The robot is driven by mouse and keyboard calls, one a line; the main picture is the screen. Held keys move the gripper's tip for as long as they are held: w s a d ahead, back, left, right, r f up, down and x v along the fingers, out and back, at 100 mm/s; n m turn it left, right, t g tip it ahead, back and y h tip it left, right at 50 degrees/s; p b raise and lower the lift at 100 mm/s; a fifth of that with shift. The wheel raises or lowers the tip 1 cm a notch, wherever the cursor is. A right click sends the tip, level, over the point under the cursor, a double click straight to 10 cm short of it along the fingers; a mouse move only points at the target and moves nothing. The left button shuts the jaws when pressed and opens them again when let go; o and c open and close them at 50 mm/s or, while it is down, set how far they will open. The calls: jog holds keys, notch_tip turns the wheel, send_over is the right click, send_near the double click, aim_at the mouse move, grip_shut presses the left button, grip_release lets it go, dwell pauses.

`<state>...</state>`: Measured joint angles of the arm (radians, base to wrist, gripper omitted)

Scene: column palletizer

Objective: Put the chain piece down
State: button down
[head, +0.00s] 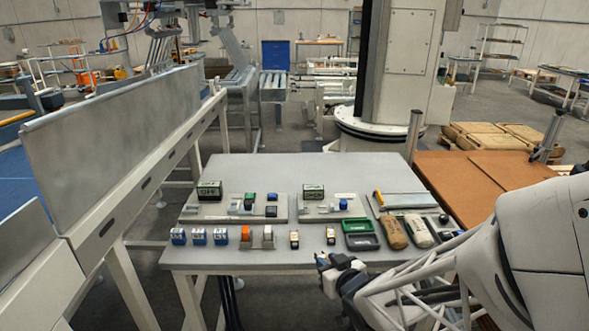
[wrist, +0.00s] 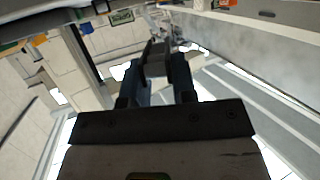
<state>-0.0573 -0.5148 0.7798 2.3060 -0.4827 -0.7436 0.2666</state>
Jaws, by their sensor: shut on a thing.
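My gripper (head: 326,264) is in front of the table's near edge in the head view, at the end of my arm coming from the right. In the wrist view, my gripper (wrist: 158,72) is shut on a small dark grey piece, which I take for the chain piece (wrist: 155,58). The piece sits between the fingertips. Its exact shape is hard to tell, and I cannot make it out clearly in the head view. The grey table (head: 240,172) stands beyond the gripper.
Two grey boards (head: 186,212) on the table carry small blocks and labelled boxes (head: 209,190). Along the front are several small boxes (head: 178,236), a green tray (head: 355,226), a dark tray (head: 362,242) and tan bags (head: 392,232). A conveyor (head: 130,205) runs at left. The table's back is clear.

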send_over(312, 243)
jog(key=shift+f, duration=0.75)
dwell(0.3)
jog(key=shift+f, duration=1.75)
jog(key=shift+f, duration=0.1)
jog(key=c, duration=1.2)
grip_release()
jog(key=shift+s+d+r, duration=0.15)
jog(key=shift+s+r, duration=0.15)
jog(key=shift+s, duration=0.1)
jog(key=v, duration=1.1)
